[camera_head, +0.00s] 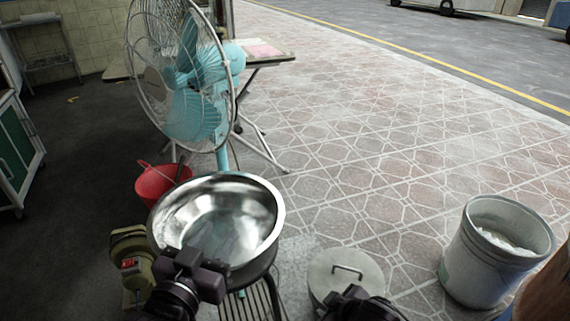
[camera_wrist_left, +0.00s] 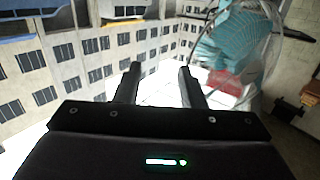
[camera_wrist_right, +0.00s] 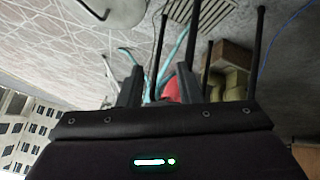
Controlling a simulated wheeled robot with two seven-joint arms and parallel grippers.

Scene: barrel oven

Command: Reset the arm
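My left gripper (camera_head: 205,272) is at the near rim of a large steel basin (camera_head: 225,205) in the head view, hiding part of the rim. I cannot tell whether it touches the rim. In the left wrist view its two fingers (camera_wrist_left: 158,80) stand apart with nothing between them. My right gripper (camera_head: 358,302) is at the bottom edge of the head view, partly cut off, in front of a round lid with a handle (camera_head: 345,275). In the right wrist view its fingers (camera_wrist_right: 160,80) are apart and empty, with a red bucket in the background between them.
A blue standing fan (camera_head: 195,90) is behind the basin, with a red bucket (camera_head: 160,183) at its foot. A green machine (camera_head: 130,255) is left of the basin. A white bucket (camera_head: 490,250) stands at the right. The tiled pavement (camera_head: 380,140) beyond is clear.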

